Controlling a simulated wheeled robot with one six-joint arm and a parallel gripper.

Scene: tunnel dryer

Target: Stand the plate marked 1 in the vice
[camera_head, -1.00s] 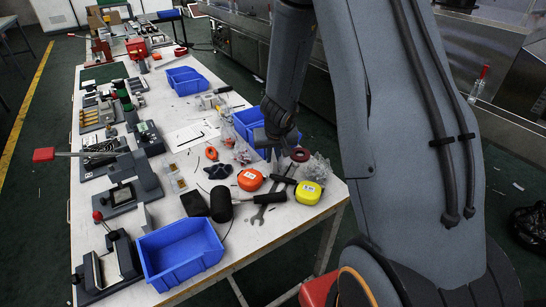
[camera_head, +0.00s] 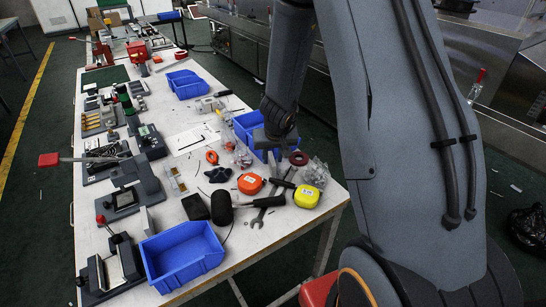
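My arm reaches down from the top of the view, and my gripper (camera_head: 272,145) hangs over the right side of the worktable, by a blue bin (camera_head: 245,128). Its fingers are dark and small, so I cannot tell whether they are open or holding anything. A dark, vice-like fixture (camera_head: 122,262) with a pale upright piece (camera_head: 97,272) between dark blocks stands at the near left corner of the table. I cannot tell for certain that it is the vice. No number 1 is legible on any plate.
The long white table (camera_head: 165,215) is crowded. An empty blue bin (camera_head: 182,255) sits at its front edge. A black mallet (camera_head: 221,208), orange tape measure (camera_head: 250,183), yellow tape measure (camera_head: 306,196) and wrench (camera_head: 258,219) lie to its right. A red-handled press (camera_head: 124,198) stands left.

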